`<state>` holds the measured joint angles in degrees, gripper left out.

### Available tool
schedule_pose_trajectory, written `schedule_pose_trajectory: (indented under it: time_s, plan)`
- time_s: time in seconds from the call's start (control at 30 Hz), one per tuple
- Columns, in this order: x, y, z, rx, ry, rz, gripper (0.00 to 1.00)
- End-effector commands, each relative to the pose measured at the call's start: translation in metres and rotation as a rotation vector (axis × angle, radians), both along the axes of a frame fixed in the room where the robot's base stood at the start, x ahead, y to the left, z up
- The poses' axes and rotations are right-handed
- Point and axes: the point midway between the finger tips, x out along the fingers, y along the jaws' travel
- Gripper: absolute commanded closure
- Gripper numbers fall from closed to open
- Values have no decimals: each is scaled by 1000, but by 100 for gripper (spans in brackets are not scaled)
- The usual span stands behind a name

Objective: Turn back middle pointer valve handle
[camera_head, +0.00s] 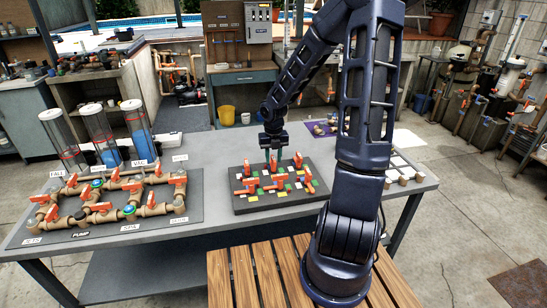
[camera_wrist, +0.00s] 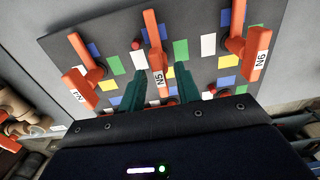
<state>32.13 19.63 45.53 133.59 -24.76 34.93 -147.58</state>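The dark valve board (camera_head: 240,208) lies on the grey table with two rows of orange pointer handles and coloured tiles. The middle handle of the row nearest my gripper, marked N5 (camera_wrist: 157,55), is the one in front of me in the wrist view. My gripper (camera_wrist: 161,72) points down over the back of the board in the head view (camera_head: 272,152). Its two teal fingers are apart, one on each side of the N5 handle, with visible gaps. Whether they touch it lower down is hidden.
Orange handles marked N6 (camera_wrist: 258,55) and another with a hard-to-read label (camera_wrist: 76,85) stand close on either side. A small red knob (camera_wrist: 136,44) is near N5. A pipe rig (camera_head: 110,200) lies on the table's left; bare table separates it from the board.

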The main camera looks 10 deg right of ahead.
Motion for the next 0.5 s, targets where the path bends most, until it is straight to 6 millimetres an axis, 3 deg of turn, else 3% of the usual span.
schedule_pose_trajectory:
  time_s: [0.03,0.2,0.5]
  plan:
    - [0,0,0,0,0,0,69]
    - [0,0,0,0,0,0,100]
    - [0,0,0,0,0,-17,100]
